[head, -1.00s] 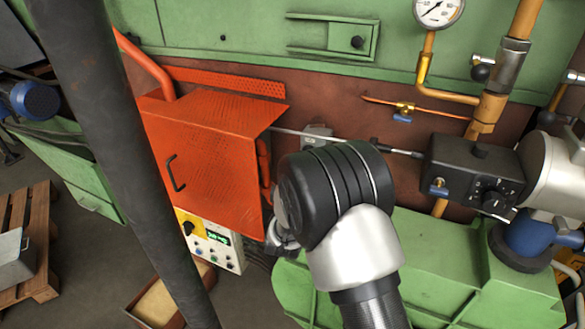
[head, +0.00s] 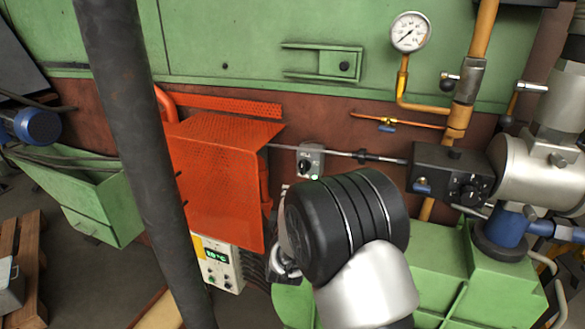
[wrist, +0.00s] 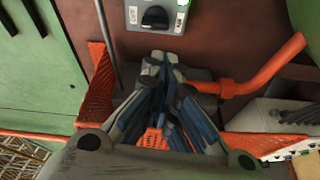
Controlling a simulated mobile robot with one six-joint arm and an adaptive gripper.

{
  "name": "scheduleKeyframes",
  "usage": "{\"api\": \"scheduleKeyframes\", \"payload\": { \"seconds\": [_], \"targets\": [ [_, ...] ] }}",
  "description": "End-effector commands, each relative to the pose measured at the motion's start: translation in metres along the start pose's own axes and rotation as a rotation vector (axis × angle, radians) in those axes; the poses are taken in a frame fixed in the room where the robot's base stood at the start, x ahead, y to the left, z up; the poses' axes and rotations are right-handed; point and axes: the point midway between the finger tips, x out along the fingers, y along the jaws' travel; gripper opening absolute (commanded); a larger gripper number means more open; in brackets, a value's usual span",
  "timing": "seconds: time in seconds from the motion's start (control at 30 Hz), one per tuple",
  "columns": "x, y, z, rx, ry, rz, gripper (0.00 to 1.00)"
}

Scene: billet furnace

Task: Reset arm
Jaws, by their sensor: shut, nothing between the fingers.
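My gripper (wrist: 166,68) is shut and empty in the wrist view, its blue-grey fingers meeting at the tips. In the head view my arm's black joint and silver link fill the lower middle, and only a small grey part of the gripper end shows at their left. A small grey switch box (head: 311,161) with a black knob is on the red-brown wall just above the arm. In the wrist view the switch box (wrist: 157,14) shows beyond the fingertips, with a green light at its right. The fingertips appear apart from it.
An orange perforated guard (head: 215,185) and a control panel (head: 218,263) with a green display are left of the arm. A dark post (head: 135,140) stands in front. A black actuator box (head: 450,178), yellow pipes and a gauge (head: 410,32) are at right. Green machinery lies below.

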Motion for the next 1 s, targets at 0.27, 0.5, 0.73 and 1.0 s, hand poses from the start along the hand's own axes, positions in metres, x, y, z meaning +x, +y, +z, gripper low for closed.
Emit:
{"api": "scheduleKeyframes", "payload": {
  "seconds": [0.27,0.5,0.73,1.0],
  "targets": [
    [-0.041,0.069,0.025,0.391,0.002,-0.267,0.00],
    [-0.140,0.102,0.061,0.731,-0.132,-0.547,0.00],
    [-0.272,0.106,0.106,1.000,-0.413,-0.748,0.00],
    [-0.413,0.086,0.150,1.213,-0.811,-0.827,0.00]
  ]
}}
